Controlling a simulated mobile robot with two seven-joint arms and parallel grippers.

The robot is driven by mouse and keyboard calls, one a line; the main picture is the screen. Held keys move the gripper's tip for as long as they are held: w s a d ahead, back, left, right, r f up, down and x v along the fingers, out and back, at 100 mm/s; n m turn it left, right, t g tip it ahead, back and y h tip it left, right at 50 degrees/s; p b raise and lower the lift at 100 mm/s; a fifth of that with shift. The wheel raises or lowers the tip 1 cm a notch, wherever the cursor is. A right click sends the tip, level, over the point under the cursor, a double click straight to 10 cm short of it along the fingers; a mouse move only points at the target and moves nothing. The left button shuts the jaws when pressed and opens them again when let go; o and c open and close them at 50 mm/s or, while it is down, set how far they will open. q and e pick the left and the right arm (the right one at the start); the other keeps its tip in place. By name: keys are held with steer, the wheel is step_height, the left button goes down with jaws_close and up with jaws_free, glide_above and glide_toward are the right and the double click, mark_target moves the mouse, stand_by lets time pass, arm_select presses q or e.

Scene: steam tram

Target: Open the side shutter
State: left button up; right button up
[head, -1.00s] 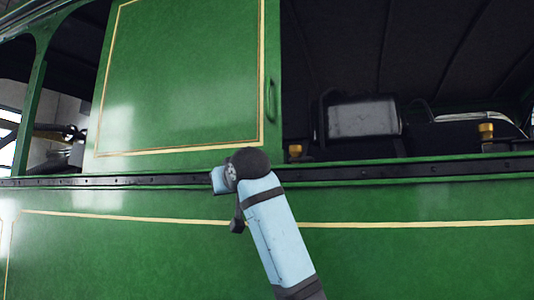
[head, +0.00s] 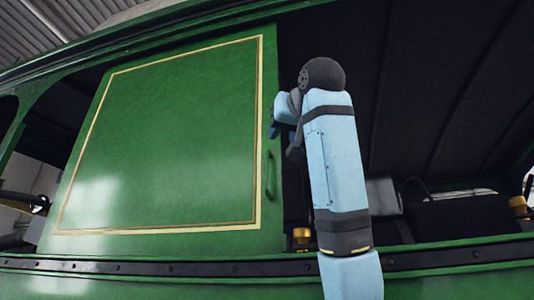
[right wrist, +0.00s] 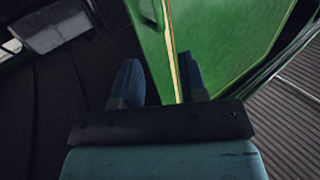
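The side shutter (head: 170,140) is a green panel with a gold line border, standing in the tram's side opening. Its small green handle (head: 271,175) is upright near the panel's right edge. In the head view my right gripper (head: 276,130) is by that right edge, above the handle and partly hidden by my wrist. In the right wrist view its two fingers (right wrist: 160,80) are apart with nothing held. The shutter (right wrist: 215,40) shows between and beyond them, its gold-lined edge running between the fingers. I cannot tell if they touch it. My left gripper is not in view.
A dark opening (head: 440,110) lies right of the shutter, with a grey box (head: 383,195) and brass fittings (head: 302,236) inside. A dark riveted rail (head: 150,268) runs below the shutter. The roof edge (head: 130,38) is above.

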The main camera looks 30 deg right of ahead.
mark_target(268, 158)
steer(key=p+x, duration=0.1)
steer(key=x, duration=0.5)
steer(key=p+x, duration=0.1)
steer(key=x, duration=0.3)
steer(key=shift+f+p, duration=0.3)
steer(key=shift+f, duration=0.05)
steer(key=shift+w+d+r+p, duration=0.15)
steer(key=shift+w+p, duration=0.25)
steer(key=shift+w, duration=0.55)
steer(key=shift+w+d, duration=0.25)
steer(key=shift+w, duration=0.15)
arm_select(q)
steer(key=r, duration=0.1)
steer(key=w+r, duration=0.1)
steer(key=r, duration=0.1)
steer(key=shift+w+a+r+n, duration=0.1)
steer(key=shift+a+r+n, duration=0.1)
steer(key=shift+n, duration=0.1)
arm_select(e)
steer(key=shift+s+a, duration=0.1)
steer(key=shift+s, duration=0.15)
jaws_close()
